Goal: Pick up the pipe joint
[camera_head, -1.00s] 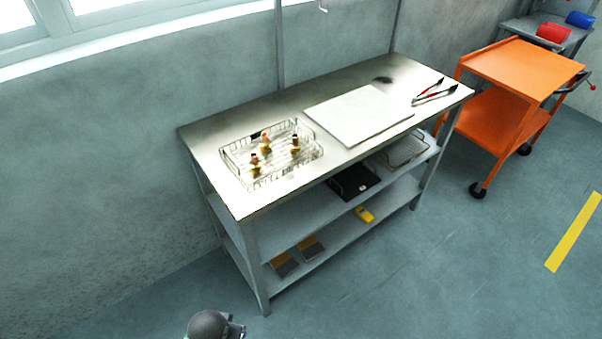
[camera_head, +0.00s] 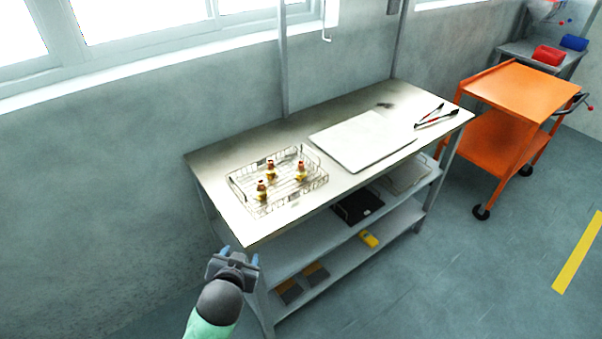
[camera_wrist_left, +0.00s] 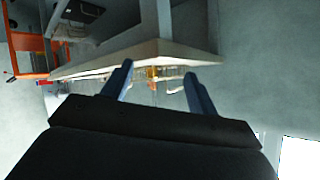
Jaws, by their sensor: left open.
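Three brass-and-copper pipe joints stand in a wire basket (camera_head: 240,201) on the left part of the steel table: one at the front left (camera_head: 262,190), one at the back (camera_head: 271,169) and one at the right (camera_head: 301,170). My left gripper (camera_head: 240,251) is open and empty, in front of the table's near left corner and apart from the basket. In the left wrist view its two blue fingers (camera_wrist_left: 158,82) are spread, with the table edge beyond them. A brass-coloured pipe joint (camera_wrist_left: 153,72) shows small between the fingers, farther off. My right gripper is not in view.
The steel table (camera_head: 215,160) also bears a white board (camera_head: 362,141) and red-and-black tongs (camera_head: 432,116). Its lower shelves hold a black tray (camera_head: 357,205) and a yellow item (camera_head: 369,240). An orange cart (camera_head: 518,88) stands to the right. Open floor lies in front.

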